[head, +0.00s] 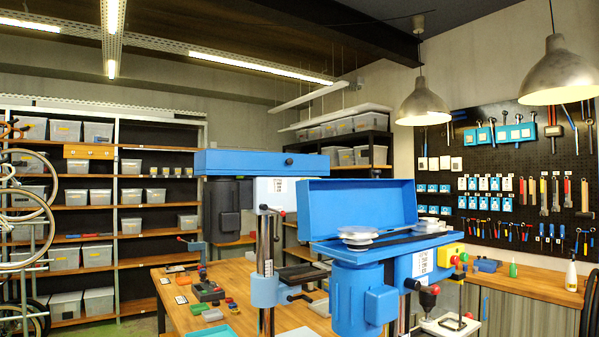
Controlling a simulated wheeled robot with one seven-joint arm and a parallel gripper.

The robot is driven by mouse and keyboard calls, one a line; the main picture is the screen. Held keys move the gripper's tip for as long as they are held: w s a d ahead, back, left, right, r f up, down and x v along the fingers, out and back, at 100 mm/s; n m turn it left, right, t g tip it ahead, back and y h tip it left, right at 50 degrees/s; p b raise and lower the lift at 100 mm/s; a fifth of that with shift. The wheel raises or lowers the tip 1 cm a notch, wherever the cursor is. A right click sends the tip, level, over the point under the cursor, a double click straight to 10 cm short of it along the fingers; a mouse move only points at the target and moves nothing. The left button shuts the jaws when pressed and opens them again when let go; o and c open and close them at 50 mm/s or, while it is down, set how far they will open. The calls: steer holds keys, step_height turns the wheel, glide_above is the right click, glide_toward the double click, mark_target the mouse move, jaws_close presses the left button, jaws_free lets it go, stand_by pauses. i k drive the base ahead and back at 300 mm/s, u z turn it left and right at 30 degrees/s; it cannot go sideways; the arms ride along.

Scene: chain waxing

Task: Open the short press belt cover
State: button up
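Two blue drill presses stand in the middle of the head view. The nearer one, whose top sits lower in the picture, has its blue belt cover (357,205) swung up, standing upright behind the head. Its pale pulleys (362,236) and dark belt (395,241) lie exposed. A blue motor (366,300) hangs below. The press further left stands higher and has its blue belt cover (262,163) shut, with a dark knob on its end. I cannot tell for certain which press is called short. My gripper is not in view.
A wooden bench (175,290) with small tools and trays stands behind the presses. A wooden counter (525,284) with a spray bottle (570,283) is at the right. A bicycle (25,225) stands far left. Two lamps hang above right.

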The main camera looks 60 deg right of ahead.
mark_target(323, 206)
steer(key=i, duration=1.5)
steer(key=z, duration=2.45)
